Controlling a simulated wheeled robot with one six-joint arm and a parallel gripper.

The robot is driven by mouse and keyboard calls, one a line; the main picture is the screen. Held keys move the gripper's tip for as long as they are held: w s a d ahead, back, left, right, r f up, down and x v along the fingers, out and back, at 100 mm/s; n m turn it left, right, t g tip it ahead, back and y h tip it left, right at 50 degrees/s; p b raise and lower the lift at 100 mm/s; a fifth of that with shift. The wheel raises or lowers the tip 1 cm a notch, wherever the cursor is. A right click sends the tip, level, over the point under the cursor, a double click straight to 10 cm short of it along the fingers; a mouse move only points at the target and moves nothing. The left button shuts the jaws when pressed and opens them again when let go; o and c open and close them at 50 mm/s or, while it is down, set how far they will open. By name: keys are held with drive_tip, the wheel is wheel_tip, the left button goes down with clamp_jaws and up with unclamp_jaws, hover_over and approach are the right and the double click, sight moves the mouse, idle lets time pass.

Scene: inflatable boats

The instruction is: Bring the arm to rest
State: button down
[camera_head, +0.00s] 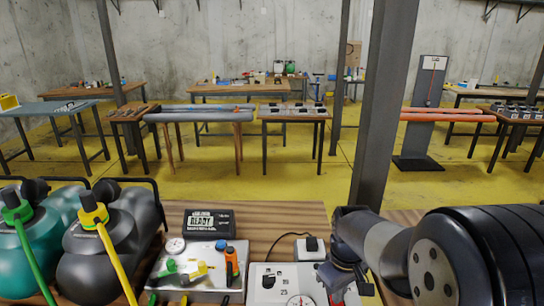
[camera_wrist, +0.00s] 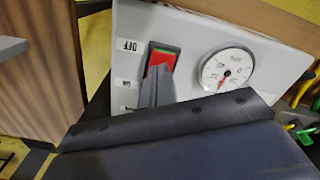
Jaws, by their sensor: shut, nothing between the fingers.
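My arm (camera_head: 440,255) reaches in from the right in the head view. My gripper (camera_head: 338,285) is at the bench's front, at the right end of a pale control box (camera_head: 262,272). In the wrist view my gripper (camera_wrist: 158,85) is shut and empty. Its tips show in front of a switch (camera_wrist: 163,58) with a red and green face, beside an "OFF" label. I cannot tell whether they touch it. A round gauge (camera_wrist: 228,70) is right of the switch.
A metal tray (camera_head: 198,292) with small tools and fittings and a dark "READY" display (camera_head: 209,222) are left of the control box. Green (camera_head: 25,245) and grey (camera_head: 105,250) inflatables lie further left. A steel post (camera_head: 383,100) stands behind the bench.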

wheel_tip(320, 180, up, 9)
drive_tip(key=p, duration=0.6)
drive_tip(key=shift+f, duration=0.15)
drive_tip(key=shift+s+a, duration=0.1)
drive_tip(key=shift+a, duration=0.05)
